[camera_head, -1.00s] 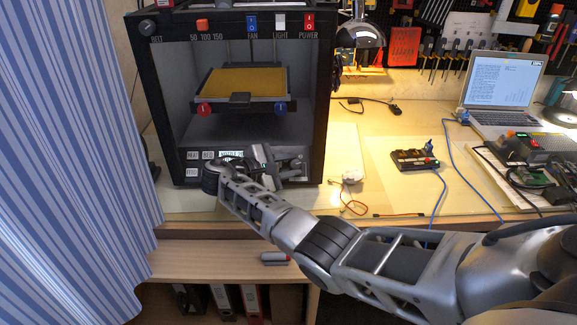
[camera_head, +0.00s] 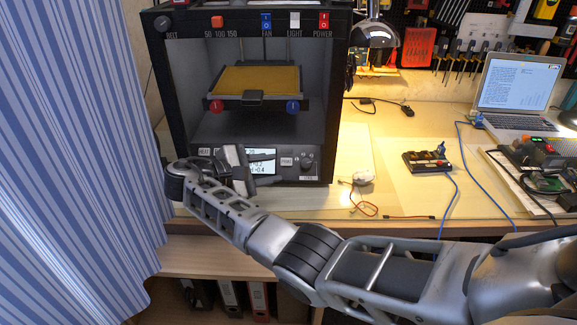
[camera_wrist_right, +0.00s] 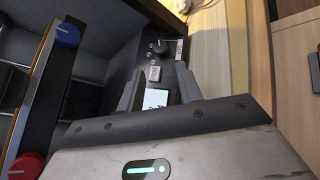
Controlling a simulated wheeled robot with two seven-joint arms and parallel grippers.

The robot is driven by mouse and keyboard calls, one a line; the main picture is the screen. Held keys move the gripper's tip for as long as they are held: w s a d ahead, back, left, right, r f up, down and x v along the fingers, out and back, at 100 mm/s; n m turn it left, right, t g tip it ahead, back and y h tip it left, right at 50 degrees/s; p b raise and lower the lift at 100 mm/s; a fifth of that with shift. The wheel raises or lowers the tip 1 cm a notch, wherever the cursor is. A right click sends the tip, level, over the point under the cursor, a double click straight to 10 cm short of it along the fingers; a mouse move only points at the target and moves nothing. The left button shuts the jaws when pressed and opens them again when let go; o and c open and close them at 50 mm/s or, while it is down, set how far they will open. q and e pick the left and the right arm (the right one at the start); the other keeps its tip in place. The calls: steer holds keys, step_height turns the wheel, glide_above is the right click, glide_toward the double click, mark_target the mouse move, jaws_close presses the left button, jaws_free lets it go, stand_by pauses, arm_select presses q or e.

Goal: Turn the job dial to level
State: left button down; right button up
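The printer (camera_head: 335,110) stands at the left of the bench. A black round dial (camera_head: 306,163) sits at the right end of its lower front panel, beside a lit screen (camera_head: 263,162). I take it for the job dial; its small label is unreadable. My right gripper (camera_head: 240,168) is in front of the panel, left of the dial and apart from it, partly covering the screen and buttons. In the right wrist view the dial (camera_wrist_right: 160,46) lies beyond the fingertips, and the screen (camera_wrist_right: 156,98) shows between the spread, empty fingers. My left gripper is out of view.
A red knob (camera_head: 216,106) and a blue knob (camera_head: 293,106) sit under the printer's bed. A belt knob (camera_head: 162,23) and switches line its top. A striped curtain (camera_head: 80,150) hangs at left. Cables and a dark power strip (camera_head: 427,161) lie on the bench at right.

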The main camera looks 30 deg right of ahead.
arm_select(q)
steer(key=shift+b, duration=0.3)
arm_select(e)
steer(key=v, duration=0.6)
steer(key=shift+a, duration=0.15)
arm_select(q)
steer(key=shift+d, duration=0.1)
arm_select(e)
steer(key=shift+r, duration=0.15)
